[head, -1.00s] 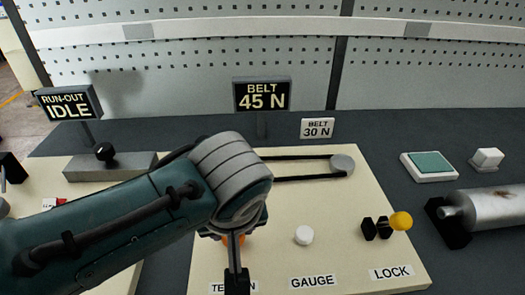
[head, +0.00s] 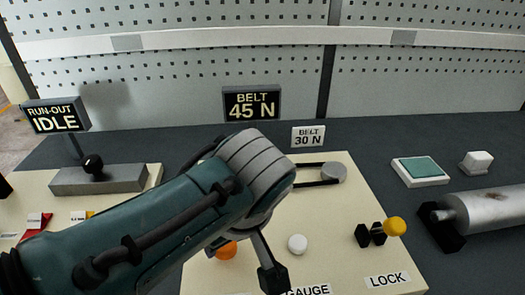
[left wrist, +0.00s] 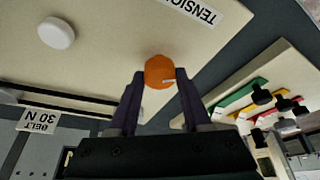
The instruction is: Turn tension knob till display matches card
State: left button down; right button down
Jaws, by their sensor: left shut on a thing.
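The orange tension knob (left wrist: 160,72) sits between the fingertips of my left gripper (left wrist: 159,78) in the left wrist view, with the jaws shut on it. The belt display (head: 252,103) reads 45 N. The belt card (head: 308,137) reads 30 N and also shows upside down in the left wrist view (left wrist: 38,121). My right gripper is in neither view.
A white gauge button (head: 297,244) and a yellow-ended lock lever (head: 395,227) are right of the knob. The black belt runs to a grey pulley (head: 333,174) behind. The run-out display (head: 55,116) reads IDLE. A metal cylinder (head: 490,209) lies at the right.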

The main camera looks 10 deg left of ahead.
pick_arm(q)
jog(key=shift+c, duration=1.7)
grip_release()
jog(key=shift+r, duration=0.1)
jog(key=shift+d+r, duration=0.1)
jog(key=shift+r, duration=0.25)
jog(key=p+v, duration=0.3)
jog(key=v, duration=0.6)
jog(key=shift+s, duration=0.15)
